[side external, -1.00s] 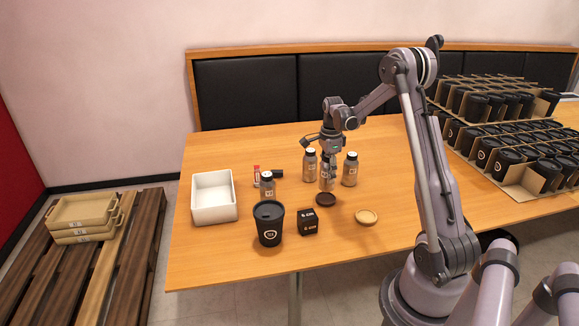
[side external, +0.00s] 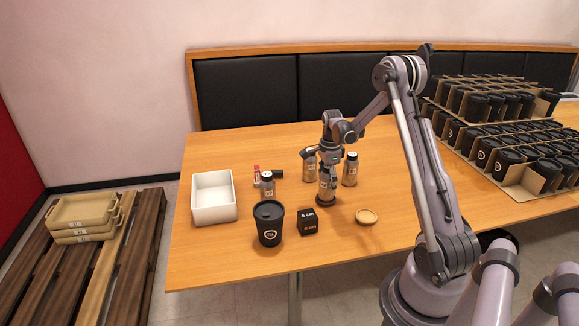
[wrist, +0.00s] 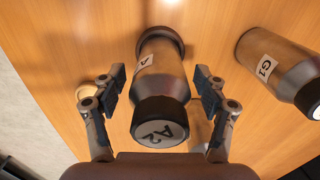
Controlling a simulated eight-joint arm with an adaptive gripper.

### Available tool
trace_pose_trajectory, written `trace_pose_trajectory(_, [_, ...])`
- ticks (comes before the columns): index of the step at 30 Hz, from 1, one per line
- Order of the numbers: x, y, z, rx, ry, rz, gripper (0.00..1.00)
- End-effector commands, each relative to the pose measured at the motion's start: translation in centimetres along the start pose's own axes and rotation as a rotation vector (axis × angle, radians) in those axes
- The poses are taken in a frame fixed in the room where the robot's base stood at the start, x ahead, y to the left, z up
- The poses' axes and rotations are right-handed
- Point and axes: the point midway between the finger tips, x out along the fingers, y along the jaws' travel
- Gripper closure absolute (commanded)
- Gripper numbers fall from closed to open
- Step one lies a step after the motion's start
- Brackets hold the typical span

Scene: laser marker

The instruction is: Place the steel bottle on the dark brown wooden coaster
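A steel bottle (side external: 326,190) with a brownish-grey body stands upright on the dark brown coaster (side external: 325,203), which is mostly hidden beneath it. In the wrist view the same bottle (wrist: 163,72) has a black cap marked A2, and the coaster's rim (wrist: 160,31) shows around its base. My gripper (wrist: 160,84) is around the bottle from above, one finger on each side. A visible gap separates each finger from the bottle, so the gripper looks open. In the side view my gripper (side external: 328,167) is at the bottle's upper part.
Similar bottles stand behind (side external: 309,168), to the right (side external: 350,171) and to the left (side external: 267,186). A black cup (side external: 268,224), a small black box (side external: 308,222) and a light wooden coaster (side external: 367,217) are nearer the front. A white bin (side external: 214,200) stands at left.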

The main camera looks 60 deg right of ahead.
Motion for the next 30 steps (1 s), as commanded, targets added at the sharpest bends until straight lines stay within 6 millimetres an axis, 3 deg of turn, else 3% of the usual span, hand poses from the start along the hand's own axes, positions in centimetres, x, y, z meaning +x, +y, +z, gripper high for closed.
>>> trace_pose_trajectory(8, [-0.8,0.0,0.0,0.000,0.000,0.000,0.27])
trace_pose_trajectory(21, [-8.8,0.0,0.0,0.000,0.000,0.000,0.27])
trace_pose_trajectory(30, [-12.1,0.0,0.0,-0.002,0.000,0.000,0.27])
